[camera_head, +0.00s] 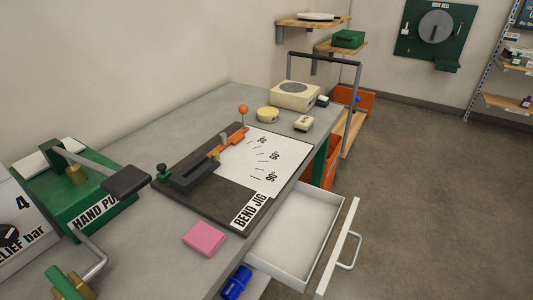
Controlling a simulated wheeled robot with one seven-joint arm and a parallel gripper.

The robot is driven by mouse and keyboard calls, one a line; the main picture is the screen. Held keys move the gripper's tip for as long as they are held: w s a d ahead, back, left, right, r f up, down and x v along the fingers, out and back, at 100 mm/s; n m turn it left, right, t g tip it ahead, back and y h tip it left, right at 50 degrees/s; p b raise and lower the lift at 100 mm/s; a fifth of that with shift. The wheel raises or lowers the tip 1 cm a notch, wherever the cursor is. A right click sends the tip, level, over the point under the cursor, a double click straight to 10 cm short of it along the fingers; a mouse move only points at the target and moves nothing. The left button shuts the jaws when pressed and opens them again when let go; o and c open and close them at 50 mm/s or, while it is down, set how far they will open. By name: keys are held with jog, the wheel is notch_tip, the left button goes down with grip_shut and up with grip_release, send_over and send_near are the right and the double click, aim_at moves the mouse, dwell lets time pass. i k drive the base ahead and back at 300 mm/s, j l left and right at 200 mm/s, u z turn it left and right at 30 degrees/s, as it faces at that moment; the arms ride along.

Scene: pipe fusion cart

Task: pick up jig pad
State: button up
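A flat pink pad (205,238) lies on the grey bench top near its front edge; it is the only loose pad I see, and I take it as the jig pad. It lies just in front of the dark bend jig board (190,203), apart from it. The board carries a "BEND JIG" label, a white angle sheet (262,165) and an orange lever with a ball knob (243,110). Nothing covers the pink pad. My gripper is not in view.
A green hand pump (80,190) with a black-ended handle stands left of the jig. An open, empty white drawer (300,225) juts out right of the pad. A blue object (236,283) lies below the bench edge. A cream device (295,95) stands at the far end.

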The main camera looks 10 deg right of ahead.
aim_at(303, 124)
jog(key=i+l+u, duration=0.2)
jog(key=u, duration=0.65)
jog(key=i+l+u, duration=0.2)
jog(key=l, duration=0.25)
jog(key=i+l+u, duration=0.2)
jog(key=l, duration=0.2)
jog(key=l+u, duration=0.2)
jog(key=l, duration=0.25)
jog(key=l+u, duration=0.2)
jog(key=l, duration=0.3)
jog(key=i, duration=0.05)
